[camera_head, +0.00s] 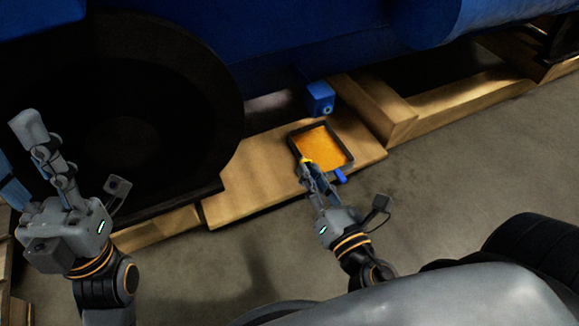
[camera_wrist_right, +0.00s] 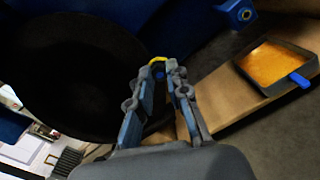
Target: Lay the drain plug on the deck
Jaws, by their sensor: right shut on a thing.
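A small yellow piece, which I take to be the drain plug (camera_head: 307,160), sits at the fingertips of my right gripper (camera_head: 308,168), near the left edge of the pan. In the right wrist view, the plug (camera_wrist_right: 157,60) shows as a yellow rim with a dark blue middle between the tips of my right gripper (camera_wrist_right: 160,78), which is shut on it. The wooden deck (camera_head: 250,175) lies below; I cannot tell the plug's height above it. My left gripper (camera_head: 40,145) is raised at the far left, away from the deck; its finger opening is unclear.
A dark pan (camera_head: 348,163) of orange liquid with a blue handle (camera_head: 341,176) stands on the deck's right part. A blue block (camera_head: 320,97) is behind it. A large dark wheel (camera_head: 215,140) is at left. Bare deck lies left of the pan; a wooden beam (camera_head: 380,112) bounds the right.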

